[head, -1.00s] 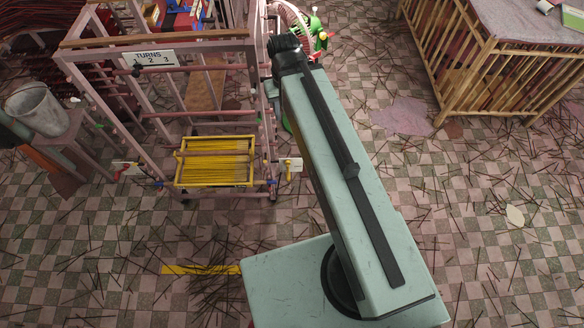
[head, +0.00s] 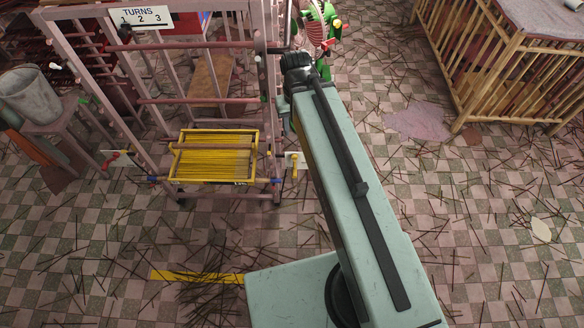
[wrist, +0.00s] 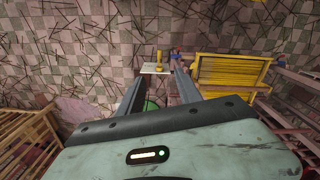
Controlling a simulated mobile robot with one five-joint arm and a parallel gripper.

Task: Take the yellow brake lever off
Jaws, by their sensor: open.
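The yellow brake lever (head: 295,165) stands upright on a small white plate (head: 290,159) at the right side of the pink rack, low down. In the wrist view the yellow lever (wrist: 159,57) shows above the white plate (wrist: 154,69), just beyond my fingertips. My gripper (wrist: 159,75) is open and empty, its two grey fingers spread to either side of the plate's line. The lever appears apart from the fingers, but the depth gap is hard to judge. In the head view my arm hides the gripper.
The pink rack (head: 200,101) holds a yellow frame (head: 215,157). A red lever (head: 118,160) sits at its left. A bamboo crate (head: 490,75) stands at the right. A green machine (head: 325,40) stands behind my arm. Dark sticks litter the checkered floor (head: 440,230).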

